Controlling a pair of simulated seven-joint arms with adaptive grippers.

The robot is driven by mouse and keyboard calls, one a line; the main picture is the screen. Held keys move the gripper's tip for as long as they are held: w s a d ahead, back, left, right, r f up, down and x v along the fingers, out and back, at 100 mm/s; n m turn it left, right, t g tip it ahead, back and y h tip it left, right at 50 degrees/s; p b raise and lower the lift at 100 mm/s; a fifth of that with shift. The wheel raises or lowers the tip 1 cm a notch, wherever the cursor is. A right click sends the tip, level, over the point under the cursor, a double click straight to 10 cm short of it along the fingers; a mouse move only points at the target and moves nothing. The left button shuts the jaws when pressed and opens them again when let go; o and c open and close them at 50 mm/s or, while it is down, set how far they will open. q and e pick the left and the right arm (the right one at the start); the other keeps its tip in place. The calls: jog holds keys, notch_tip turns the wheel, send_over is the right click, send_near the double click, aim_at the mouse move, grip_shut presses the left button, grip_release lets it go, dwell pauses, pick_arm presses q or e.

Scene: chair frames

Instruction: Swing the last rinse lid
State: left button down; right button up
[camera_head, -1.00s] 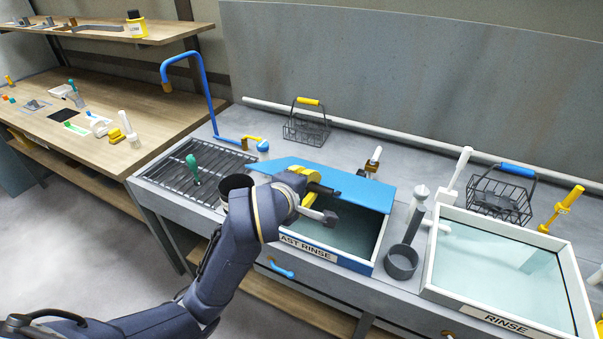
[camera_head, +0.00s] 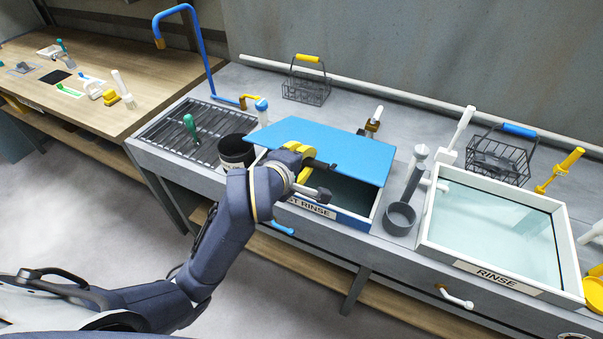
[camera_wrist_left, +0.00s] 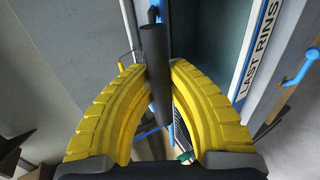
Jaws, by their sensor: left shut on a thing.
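The blue lid (camera_head: 335,148) of the last rinse basin (camera_head: 312,206) is tilted. It covers the back of the basin, and a dark gap shows beneath its front edge. My left gripper (camera_head: 304,163) is at the lid's front left part, its yellow fingers shut on the lid's dark bar handle (camera_head: 318,193). In the left wrist view the handle (camera_wrist_left: 156,70) runs between the yellow fingers of my left gripper (camera_wrist_left: 158,72). The label and the blue basin handle (camera_wrist_left: 298,70) show at the right there. The fingers and wrist hide part of the lid. My right gripper is not in view.
A dark pot (camera_head: 236,152) stands close left of the basin by the drain rack (camera_head: 180,128). A grey cup-shaped holder (camera_head: 400,217) stands between it and the water-filled rinse basin (camera_head: 492,226). A wire basket (camera_head: 306,86) is behind the lid.

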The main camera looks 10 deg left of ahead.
pick_arm(q)
jog(key=shift+s+a+f, duration=0.1)
jog(key=shift+s+f, duration=0.25)
jog(key=shift+f, duration=0.5)
jog(key=shift+s+a+f, duration=0.1)
jog(key=shift+s+f, duration=0.2)
jog(key=shift+f, duration=0.5)
jog(key=shift+s+f, duration=0.35)
jog(key=shift+f, duration=0.5)
jog(key=shift+f, duration=0.1)
jog(key=shift+s+a+f, duration=0.1)
jog(key=shift+s+f, duration=0.15)
jog(key=shift+f, duration=1.4)
jog(key=shift+s+f, duration=0.2)
jog(key=shift+f, duration=1.45)
jog(key=c, duration=1.3)
grip_release()
